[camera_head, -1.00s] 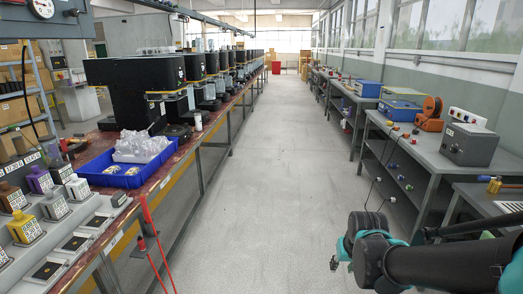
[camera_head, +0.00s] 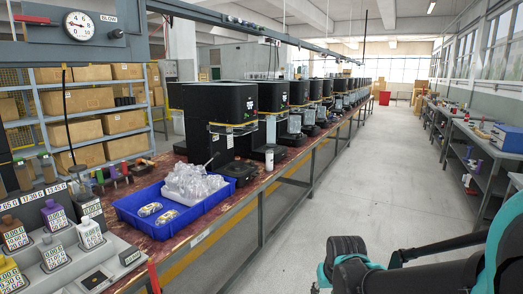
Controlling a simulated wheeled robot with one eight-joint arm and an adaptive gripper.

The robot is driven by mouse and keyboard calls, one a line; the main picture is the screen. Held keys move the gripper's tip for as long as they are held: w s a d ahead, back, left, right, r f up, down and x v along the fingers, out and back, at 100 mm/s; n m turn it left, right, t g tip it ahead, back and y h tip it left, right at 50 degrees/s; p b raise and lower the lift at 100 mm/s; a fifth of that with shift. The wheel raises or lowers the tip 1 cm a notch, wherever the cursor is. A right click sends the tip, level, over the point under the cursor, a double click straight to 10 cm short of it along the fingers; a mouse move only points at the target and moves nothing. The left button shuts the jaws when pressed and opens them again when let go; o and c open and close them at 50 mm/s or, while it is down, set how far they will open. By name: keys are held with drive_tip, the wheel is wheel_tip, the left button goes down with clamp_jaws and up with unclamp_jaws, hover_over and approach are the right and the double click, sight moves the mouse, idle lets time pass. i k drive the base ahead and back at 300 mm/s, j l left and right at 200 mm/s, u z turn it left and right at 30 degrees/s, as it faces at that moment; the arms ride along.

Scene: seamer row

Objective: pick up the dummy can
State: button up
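A small pale can-like cylinder (camera_head: 269,160) stands upright on the front edge of the long left bench, beside the nearest black machines. It may be the dummy can, but no label on it is readable. My arm (camera_head: 400,277) shows at the bottom right, black with teal parts, over the aisle and well apart from the bench. The gripper's fingers are not visible in this view, and nothing held can be seen.
The long bench (camera_head: 225,213) carries a row of black machines (camera_head: 221,120). A blue tray (camera_head: 128,207) with clear plastic pieces and labelled display blocks (camera_head: 55,222) lie nearer. The grey aisle floor (camera_head: 355,190) is clear between this bench and the right-hand tables (camera_head: 484,150).

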sight(269, 153)
drive_tip(key=i+l+u, duration=0.5)
drive_tip(key=i+l, duration=0.15)
drive_tip(key=l, duration=0.15)
drive_tip(key=i+l, duration=0.3)
drive_tip(key=l, duration=0.15)
drive_tip(key=i+l, duration=0.3)
drive_tip(key=l, duration=0.15)
drive_tip(key=i+l, duration=0.3)
drive_tip(key=l, duration=0.2)
drive_tip(key=i+l, duration=0.3)
drive_tip(key=l, duration=0.15)
